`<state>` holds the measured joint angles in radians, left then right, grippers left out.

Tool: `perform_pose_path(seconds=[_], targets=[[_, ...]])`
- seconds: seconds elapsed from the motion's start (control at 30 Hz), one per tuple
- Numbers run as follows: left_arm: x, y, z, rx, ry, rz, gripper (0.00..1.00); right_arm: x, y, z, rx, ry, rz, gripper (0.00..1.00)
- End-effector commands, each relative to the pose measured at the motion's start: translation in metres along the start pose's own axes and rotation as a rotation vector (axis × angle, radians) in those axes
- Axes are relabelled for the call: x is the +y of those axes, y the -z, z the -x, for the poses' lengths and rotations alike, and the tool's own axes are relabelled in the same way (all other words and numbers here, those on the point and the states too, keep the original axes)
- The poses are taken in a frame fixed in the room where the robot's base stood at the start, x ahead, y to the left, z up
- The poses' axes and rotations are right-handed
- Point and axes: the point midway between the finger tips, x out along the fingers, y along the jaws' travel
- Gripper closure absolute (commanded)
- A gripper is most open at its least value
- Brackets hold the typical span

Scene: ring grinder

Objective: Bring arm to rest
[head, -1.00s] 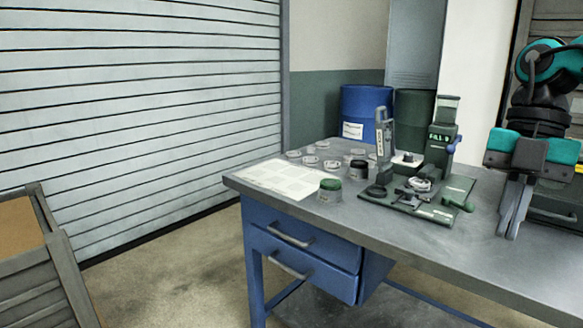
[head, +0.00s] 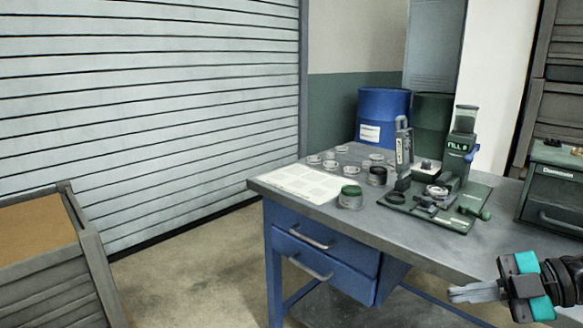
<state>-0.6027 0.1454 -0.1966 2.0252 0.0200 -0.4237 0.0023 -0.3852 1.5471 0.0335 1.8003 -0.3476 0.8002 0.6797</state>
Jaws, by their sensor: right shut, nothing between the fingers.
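My right gripper (head: 474,293) is at the lower right of the head view, in front of the workbench's front edge. Its fingers point left and are closed together with nothing between them. The grey-topped blue workbench (head: 425,237) stands behind it. My left gripper and arm are not in the view.
On the bench, the green grinder station (head: 460,220) stands near several small round containers and a green-lidded jar (head: 350,197). A dark green toolbox (head: 556,185) sits at the right. A crate (head: 88,250) stands at the lower left. Open floor lies between crate and bench.

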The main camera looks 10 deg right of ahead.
Motion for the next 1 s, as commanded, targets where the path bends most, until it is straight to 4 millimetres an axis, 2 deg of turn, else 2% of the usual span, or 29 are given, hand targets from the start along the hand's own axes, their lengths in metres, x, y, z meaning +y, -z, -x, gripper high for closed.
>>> perform_pose_path(seconds=[0.1, 0.27, 0.4, 0.53, 0.67, 0.8, 0.9, 1.0], targets=[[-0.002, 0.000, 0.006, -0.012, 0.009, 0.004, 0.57, -0.016, -0.015, -0.013, -0.009, -0.200, -0.102, 1.00], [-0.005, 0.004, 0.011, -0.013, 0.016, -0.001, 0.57, -0.044, -0.035, -0.031, -0.075, -0.422, -0.254, 1.00], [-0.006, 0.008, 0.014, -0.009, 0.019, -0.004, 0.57, -0.078, -0.048, -0.049, -0.161, -0.575, -0.416, 1.00], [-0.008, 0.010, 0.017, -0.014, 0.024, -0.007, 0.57, -0.114, -0.053, -0.070, -0.256, -0.672, -0.584, 1.00], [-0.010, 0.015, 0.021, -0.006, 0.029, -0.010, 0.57, -0.154, -0.048, -0.096, -0.353, -0.725, -0.769, 1.00], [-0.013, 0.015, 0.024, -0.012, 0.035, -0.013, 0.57, -0.193, -0.031, -0.126, -0.441, -0.731, -0.957, 1.00], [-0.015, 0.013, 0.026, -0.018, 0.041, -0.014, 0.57, -0.212, -0.017, -0.145, -0.481, -0.715, -1.064, 1.00], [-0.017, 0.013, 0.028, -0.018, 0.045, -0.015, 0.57, -0.224, -0.007, -0.158, -0.504, -0.698, -1.132, 1.00]])
